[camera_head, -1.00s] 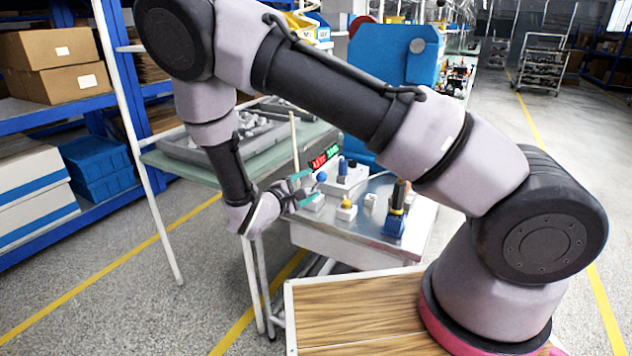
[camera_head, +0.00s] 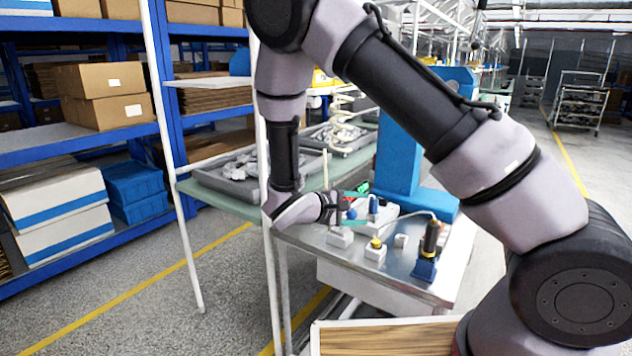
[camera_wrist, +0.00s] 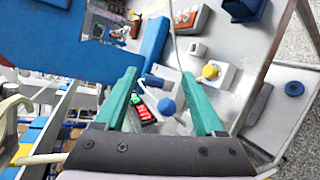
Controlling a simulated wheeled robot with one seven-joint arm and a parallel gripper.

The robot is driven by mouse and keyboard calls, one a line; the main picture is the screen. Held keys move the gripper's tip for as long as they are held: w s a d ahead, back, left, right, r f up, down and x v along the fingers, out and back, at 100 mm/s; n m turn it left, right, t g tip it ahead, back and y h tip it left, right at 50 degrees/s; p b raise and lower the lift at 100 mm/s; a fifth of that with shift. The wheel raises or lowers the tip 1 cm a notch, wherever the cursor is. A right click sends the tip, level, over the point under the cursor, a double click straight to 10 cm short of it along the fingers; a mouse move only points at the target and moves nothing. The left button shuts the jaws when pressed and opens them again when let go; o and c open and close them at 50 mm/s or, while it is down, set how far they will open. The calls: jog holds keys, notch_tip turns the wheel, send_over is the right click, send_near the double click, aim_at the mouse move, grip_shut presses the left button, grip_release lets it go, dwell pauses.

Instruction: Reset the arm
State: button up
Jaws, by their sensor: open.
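My gripper (camera_head: 358,206) is open, with two teal fingers apart over the left part of a metal-topped table. A blue ball-shaped knob (camera_head: 351,214) shows between the fingers; in the wrist view the blue knob (camera_wrist: 167,107) also lies between the fingertips, with a gap on each side. A small display with red and green digits (camera_wrist: 145,112) is just beyond it, partly hidden by a finger. A white box with a yellow button (camera_head: 376,247) stands to the right of my gripper. The button also shows in the wrist view (camera_wrist: 210,71).
The metal table (camera_head: 385,275) also holds a small white block (camera_head: 401,240) and a blue stand with a black and yellow handle (camera_head: 427,255). A tall blue post (camera_head: 398,150) rises behind. A green-topped bench with grey trays (camera_head: 225,175) lies left.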

jog(key=s+d+r+m+g+y, duration=0.7)
jog(key=d+r+m, duration=0.25)
jog(key=r, duration=0.35)
jog(key=s+d+r+m+t+y, duration=0.1)
jog(key=s+r+m+t+y, duration=0.1)
jog(key=s+r, duration=0.4)
jog(key=s+d+r+m+t+y, duration=0.1)
jog(key=s+r+m+t+y, duration=0.2)
jog(key=r, duration=0.8)
jog(key=s+t+y, duration=0.1)
jog(key=s, duration=0.1)
jog(key=shift+s+y, duration=0.35)
jog(key=shift+y, duration=0.05)
jog(key=shift+d+m, duration=0.1)
jog(key=shift+m, duration=0.15)
